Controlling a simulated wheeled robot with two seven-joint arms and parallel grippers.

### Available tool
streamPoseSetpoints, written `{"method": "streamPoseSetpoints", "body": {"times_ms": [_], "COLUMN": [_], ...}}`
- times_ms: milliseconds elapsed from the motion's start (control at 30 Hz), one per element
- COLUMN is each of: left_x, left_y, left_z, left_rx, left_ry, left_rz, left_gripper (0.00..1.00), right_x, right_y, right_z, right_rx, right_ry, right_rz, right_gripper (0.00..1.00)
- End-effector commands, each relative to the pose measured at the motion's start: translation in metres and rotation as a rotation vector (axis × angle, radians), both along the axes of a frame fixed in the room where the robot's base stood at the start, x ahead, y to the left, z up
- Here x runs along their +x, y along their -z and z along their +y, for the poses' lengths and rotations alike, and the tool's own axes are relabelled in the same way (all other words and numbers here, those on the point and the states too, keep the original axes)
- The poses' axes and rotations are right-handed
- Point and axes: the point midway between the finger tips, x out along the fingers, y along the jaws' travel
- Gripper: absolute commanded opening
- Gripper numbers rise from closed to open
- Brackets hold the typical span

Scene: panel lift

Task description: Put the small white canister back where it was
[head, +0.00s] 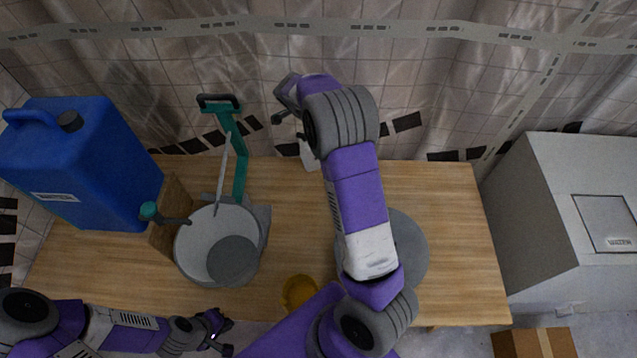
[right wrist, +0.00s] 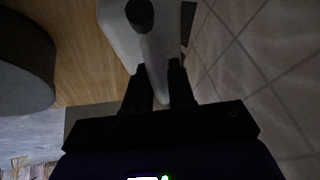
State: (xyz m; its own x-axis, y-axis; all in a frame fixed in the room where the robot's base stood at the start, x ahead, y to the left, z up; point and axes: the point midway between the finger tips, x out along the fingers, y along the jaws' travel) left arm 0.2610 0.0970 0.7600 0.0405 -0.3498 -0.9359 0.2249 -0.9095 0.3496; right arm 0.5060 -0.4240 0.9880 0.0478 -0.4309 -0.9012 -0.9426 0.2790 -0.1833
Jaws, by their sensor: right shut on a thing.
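The small white canister (head: 308,153) shows in part at the back edge of the wooden table, partly hidden by my right arm. In the right wrist view its white body (right wrist: 118,35) and dark cap (right wrist: 140,14) are close in front of the fingers. My right gripper (right wrist: 160,84) is shut on a narrow white part of it. I cannot tell whether the canister's base touches the table. My left gripper (head: 226,334) is open and empty at the table's front edge, away from the canister.
On the table (head: 455,215) are a blue jerrycan (head: 85,165), a white bucket (head: 190,245), a teal-handled tool (head: 240,170), a yellow object (head: 297,291) and a grey round thing (head: 410,250). A white cabinet (head: 560,190) stands right, a cardboard box (head: 530,343) below.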

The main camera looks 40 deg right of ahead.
Motion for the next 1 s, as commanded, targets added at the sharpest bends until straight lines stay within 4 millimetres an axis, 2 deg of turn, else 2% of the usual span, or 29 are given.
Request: {"method": "streamPoseSetpoints", "body": {"times_ms": [33, 200, 500, 733, 1000], "left_x": [0.0, 0.0, 0.0, 0.0, 0.0], "left_y": [0.009, 0.014, 0.018, 0.019, 0.022], "left_z": [0.0, 0.0, 0.0, 0.0, 0.0], "left_rx": [0.0, 0.0, 0.0, 0.0, 0.0], "left_ry": [0.0, 0.0, 0.0, 0.0, 0.0], "left_rz": [0.0, 0.0, 0.0, 0.0, 0.0], "left_gripper": [0.0, 0.0, 0.0, 0.0, 0.0], "right_x": [0.001, 0.001, 0.0, 0.001, 0.001], "right_y": [0.007, 0.017, 0.065, 0.081, 0.112], "right_z": [0.0, -0.001, -0.001, -0.001, -0.001], "right_rx": [-0.001, -0.002, -0.001, -0.002, -0.001], "right_ry": [0.0, -0.001, 0.0, -0.001, -0.001], "right_rz": [-0.003, -0.002, 0.0, -0.001, -0.003], "right_gripper": [0.0, 0.0, 0.0, 0.0, 0.0]}}
